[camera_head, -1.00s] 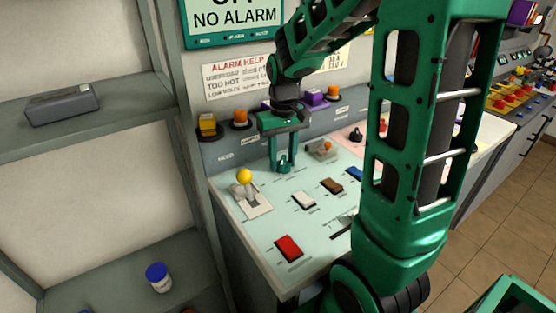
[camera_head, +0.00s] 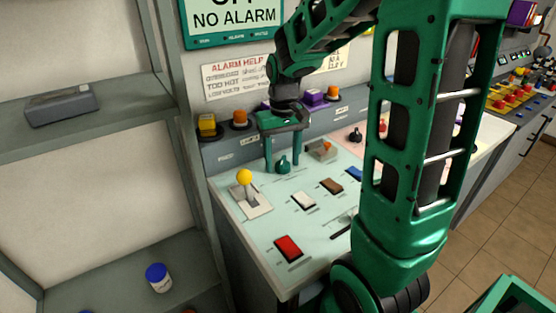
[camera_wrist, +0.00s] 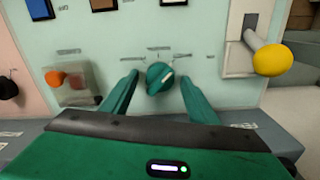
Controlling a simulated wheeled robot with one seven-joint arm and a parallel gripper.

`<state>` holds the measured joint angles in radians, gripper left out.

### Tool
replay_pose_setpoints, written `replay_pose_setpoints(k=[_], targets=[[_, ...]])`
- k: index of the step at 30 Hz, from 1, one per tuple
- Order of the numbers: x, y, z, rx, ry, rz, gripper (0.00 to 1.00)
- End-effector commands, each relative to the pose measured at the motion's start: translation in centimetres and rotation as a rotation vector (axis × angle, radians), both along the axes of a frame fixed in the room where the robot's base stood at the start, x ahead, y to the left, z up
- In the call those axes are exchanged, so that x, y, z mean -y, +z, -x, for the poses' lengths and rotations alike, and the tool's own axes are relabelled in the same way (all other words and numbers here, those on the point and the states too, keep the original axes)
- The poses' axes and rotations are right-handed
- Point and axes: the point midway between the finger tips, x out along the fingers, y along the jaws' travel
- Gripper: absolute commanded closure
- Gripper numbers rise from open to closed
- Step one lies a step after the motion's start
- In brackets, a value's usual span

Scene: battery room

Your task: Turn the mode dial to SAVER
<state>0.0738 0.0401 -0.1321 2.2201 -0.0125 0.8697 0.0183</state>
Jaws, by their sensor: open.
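The mode dial is a round green knob (camera_wrist: 160,78) with a white pointer mark, set on the pale panel. It also shows in the head view (camera_head: 283,164). Small labels stand around it in the wrist view, too blurred to read. My gripper (camera_wrist: 150,90) is open, with one finger on each side of the dial and a visible gap to each. In the head view my gripper (camera_head: 283,160) points down at the panel over the dial. I cannot tell which label the pointer marks.
A lever with a yellow ball (camera_wrist: 272,59) stands beside the dial, also in the head view (camera_head: 244,177). On the other side is a clear cover with an orange part (camera_wrist: 72,82). White (camera_head: 304,201), brown (camera_head: 332,186), blue and red (camera_head: 288,248) rockers lie nearer.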

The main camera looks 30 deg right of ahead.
Motion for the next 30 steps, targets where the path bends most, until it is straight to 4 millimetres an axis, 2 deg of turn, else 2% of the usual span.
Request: replay_pose_setpoints(k=[5,12,18,24,30], targets=[[0.0,1.9,-0.2,0.005,0.0,0.001,0.46],[0.0,6.4,-0.2,0.005,0.001,0.0,0.46],[0.0,9.3,-0.2,0.002,0.0,0.0,0.46],[0.0,10.5,-0.2,0.0,0.0,0.0,0.46],[0.0,10.6,-0.2,0.0,0.0,0.0,0.46]])
